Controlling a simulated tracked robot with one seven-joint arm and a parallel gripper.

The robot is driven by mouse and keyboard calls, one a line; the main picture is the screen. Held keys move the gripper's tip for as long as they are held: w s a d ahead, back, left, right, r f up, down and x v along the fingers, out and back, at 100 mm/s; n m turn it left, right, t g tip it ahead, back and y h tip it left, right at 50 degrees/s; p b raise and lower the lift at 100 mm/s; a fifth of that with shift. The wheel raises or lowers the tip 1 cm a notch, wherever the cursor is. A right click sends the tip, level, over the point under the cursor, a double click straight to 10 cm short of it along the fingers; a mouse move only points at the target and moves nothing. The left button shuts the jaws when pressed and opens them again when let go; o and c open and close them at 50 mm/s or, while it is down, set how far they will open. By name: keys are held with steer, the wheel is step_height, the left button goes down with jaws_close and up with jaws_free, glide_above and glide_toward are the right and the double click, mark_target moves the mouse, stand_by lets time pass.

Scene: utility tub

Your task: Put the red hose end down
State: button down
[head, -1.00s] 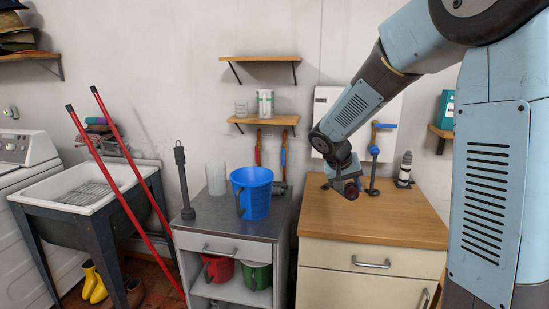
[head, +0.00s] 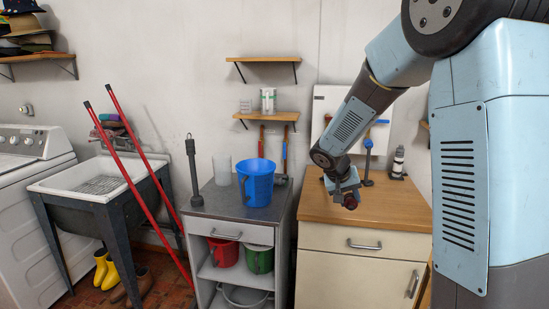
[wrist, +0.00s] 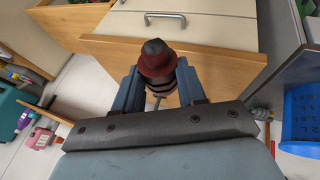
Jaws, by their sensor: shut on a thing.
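The red hose end (wrist: 158,62) is a dark red, capped piece held between the two blue fingers of my gripper (wrist: 158,82) in the wrist view. In the head view my gripper (head: 345,192) is shut on it, and the hose end (head: 350,201) shows as a small dark red tip pointing down.
A blue bucket (head: 256,183) and a clear beaker (head: 222,170) stand on the grey cart (head: 232,205). A dark grey post-like tool (head: 193,172) stands at its left. The wooden top (head: 400,207) has free room to the right. Red handles (head: 125,160) lean by the sink (head: 96,180).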

steer(key=w+f, duration=0.3)
steer(key=f, duration=0.7)
steer(key=w+d+f, duration=0.1)
steer(key=w+f, duration=0.3)
steer(key=f, duration=0.6)
steer(key=shift+f, duration=0.3)
steer(key=shift+w, duration=0.1)
steer(key=s+f, duration=0.6)
steer(key=f, duration=0.1)
steer(key=shift+f, duration=0.25)
steer(key=shift+a, duration=0.1)
